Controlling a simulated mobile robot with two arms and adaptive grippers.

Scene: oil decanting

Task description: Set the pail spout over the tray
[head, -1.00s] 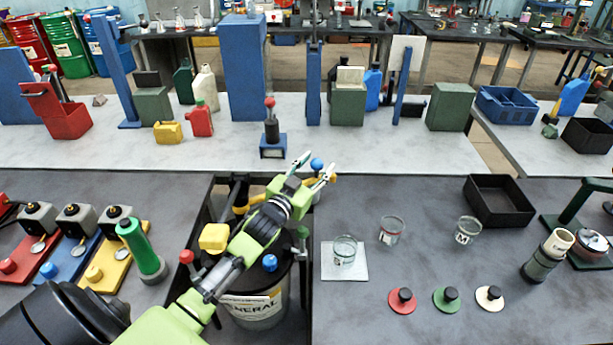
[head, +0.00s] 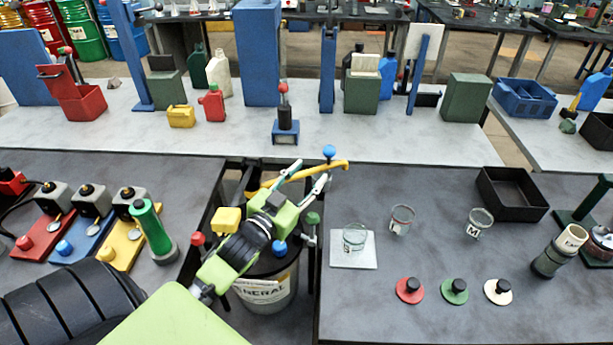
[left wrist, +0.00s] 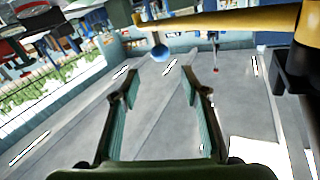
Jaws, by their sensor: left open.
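The pail (head: 268,293) stands in the gap between the two dark tables, its label partly readable. Its yellow spout (head: 338,164) reaches right, its end near the right table's back-left corner. A blue knob (head: 329,152) sits on the spout. A black tray (head: 512,196) lies farther right, apart from the spout. My left gripper (head: 311,174) is open and empty, close to the spout. In the left wrist view its fingers (left wrist: 158,88) are spread, with the blue knob (left wrist: 159,53) beyond them and the spout (left wrist: 230,22) across the top. My right gripper is out of view.
A beaker stands on a white pad (head: 340,257), with two more beakers (head: 401,219) (head: 480,222) nearby. Red (head: 409,291), green and cream knobbed discs lie in front. A green cylinder (head: 152,232) stands on the left table. Small yellow (head: 227,219) and red knobs surround the pail top.

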